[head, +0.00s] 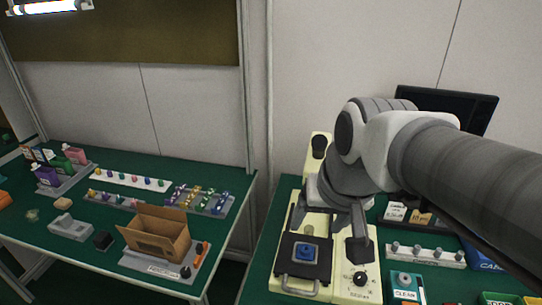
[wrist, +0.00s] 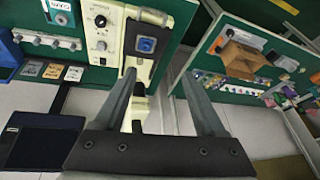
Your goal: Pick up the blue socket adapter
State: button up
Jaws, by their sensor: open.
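The blue socket adapter (head: 305,253) sits on the black plate of a cream machine (head: 346,287) on the right-hand green bench. In the wrist view the adapter (wrist: 146,45) appears as a blue square with a round centre, beyond the fingertips and between their lines, nearer the left finger. My gripper (head: 329,232) is open and empty, above and behind the adapter in the head view. Its two fingers (wrist: 159,74) stand wide apart in the wrist view. Neither finger appears to touch the adapter.
A metal handle (head: 299,287) is at the plate's front. Right of the machine are a knob rack (head: 425,255) and a CLEAN box (head: 405,287); a dark monitor (head: 470,108) stands behind. The left bench holds a cardboard box (head: 157,236) and several small parts, with a gap between benches.

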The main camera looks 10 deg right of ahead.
jog(key=w+d+f+m+g+y+b, duration=0.1)
jog(key=w+d+f+m+g+y, duration=0.1)
jog(key=w+d+f+m+y, duration=0.35)
jog(key=w+d+f+m+g+y+b, duration=0.1)
jog(key=w+d+f+m+g+y, duration=0.2)
jog(key=d+f+m, duration=0.55)
jog(key=m+t+y, duration=0.4)
jog(key=m+t, duration=0.1)
jog(key=m, duration=0.1)
send_near(309, 249)
jog(key=x, duration=0.2)
jog(key=b+x, duration=0.1)
jog(key=x, duration=0.1)
jog(key=shift+w+d+f, duration=0.2)
jog(key=shift+w+f, duration=0.05)
jog(key=shift+f, duration=0.05)
jog(key=x, duration=0.4)
jog(key=shift+s+a+r, duration=0.2)
jog(key=shift+a+r, duration=0.05)
jog(key=shift+a, duration=0.1)
jog(key=shift+w+a+f, duration=0.15)
jog(key=shift+w+a, duration=0.05)
jog(key=shift+a, duration=0.25)
grip_shut()
